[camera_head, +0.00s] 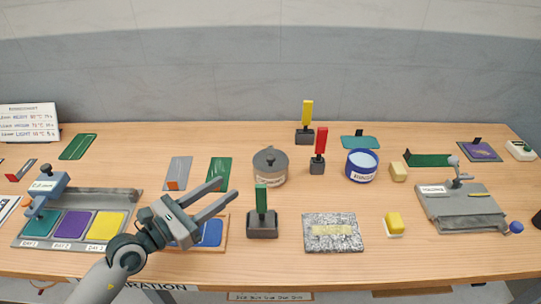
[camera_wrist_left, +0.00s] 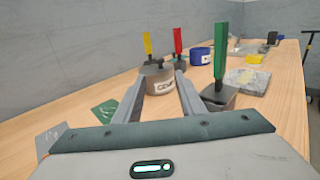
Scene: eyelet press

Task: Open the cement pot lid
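The cement pot (camera_head: 270,175) is a grey-brown round pot with a pale label, standing on the table near the middle. Its grey lid (camera_head: 270,158) with a knob on top sits on it. In the left wrist view the pot (camera_wrist_left: 157,84) shows straight ahead, beyond the fingers, with its lid (camera_wrist_left: 158,67) on. My left gripper (camera_head: 225,193) is open and empty, to the left of and in front of the pot, pointing toward it. A gap separates the fingertips from the pot. My right gripper is in neither view.
A green-handled tool in a dark block (camera_head: 262,224) stands close to the right of my left gripper. Yellow-handled (camera_head: 305,122) and red-handled (camera_head: 319,150) tools stand behind and right of the pot. A blue pot (camera_head: 361,166) is farther right. A green card (camera_head: 219,173) lies left of the pot.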

